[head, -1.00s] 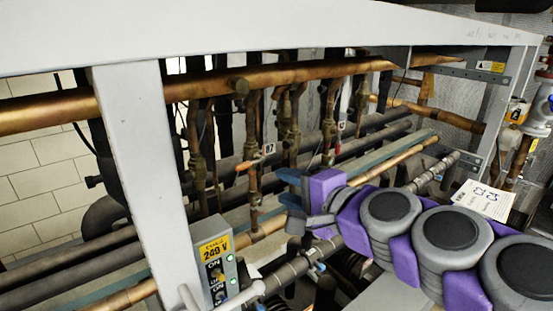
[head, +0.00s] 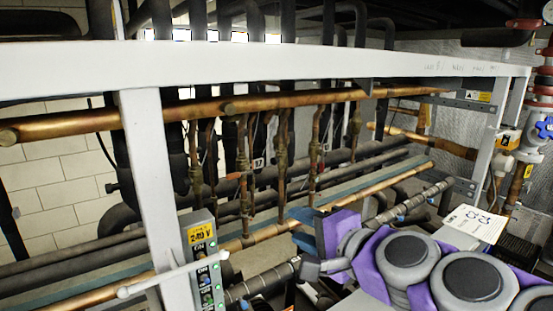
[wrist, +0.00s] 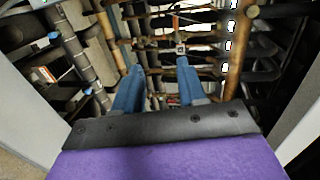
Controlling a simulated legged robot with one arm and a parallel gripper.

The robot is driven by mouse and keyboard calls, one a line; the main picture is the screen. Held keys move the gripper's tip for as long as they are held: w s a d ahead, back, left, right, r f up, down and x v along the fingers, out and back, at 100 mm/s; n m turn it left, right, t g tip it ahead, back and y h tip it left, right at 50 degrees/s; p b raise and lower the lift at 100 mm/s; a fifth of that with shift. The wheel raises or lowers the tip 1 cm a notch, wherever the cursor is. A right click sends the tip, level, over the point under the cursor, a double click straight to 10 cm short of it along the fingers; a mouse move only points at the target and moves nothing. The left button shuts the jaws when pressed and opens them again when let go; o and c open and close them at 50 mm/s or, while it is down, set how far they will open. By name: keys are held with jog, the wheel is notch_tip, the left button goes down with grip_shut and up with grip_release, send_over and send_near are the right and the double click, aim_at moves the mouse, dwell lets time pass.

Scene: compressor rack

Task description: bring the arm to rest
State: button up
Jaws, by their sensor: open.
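My gripper (wrist: 158,85) shows in the wrist view with its two blue fingers apart and nothing between them. In the head view my gripper (head: 304,228) is partly hidden by my own purple and grey arm, which reaches in from the lower right. The fingers point into the rack among the pipes. I cannot tell whether they touch any pipe.
A white frame beam (head: 270,70) crosses above, with a white post (head: 155,180) at left. A copper pipe (head: 290,101) runs under the beam. A yellow-labelled 240 V switch box (head: 203,262) stands by the post.

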jog(key=s+a+f+n+g+h+b, duration=0.1)
jog(key=s+f+n+g+b, duration=0.4)
jog(key=f, duration=0.8)
jog(key=s+a+f+n+g+h+b, duration=0.1)
jog(key=s+f+n+g+h+b, duration=0.3)
jog(key=f, duration=0.9)
jog(key=s+d+f+n+g+h+b, duration=0.1)
jog(key=s+d+f+g+h+b, duration=0.1)
jog(key=s+d+f+b, duration=0.2)
jog(key=s+d+f+g+h+b, duration=0.2)
jog(key=s+d+f, duration=0.5)
jog(key=s+f, duration=0.6)
jog(key=shift+s+d+f+n+g+b, duration=0.2)
jog(key=shift+s+d+n+g+b, duration=0.2)
jog(key=shift+g+b, duration=0.65)
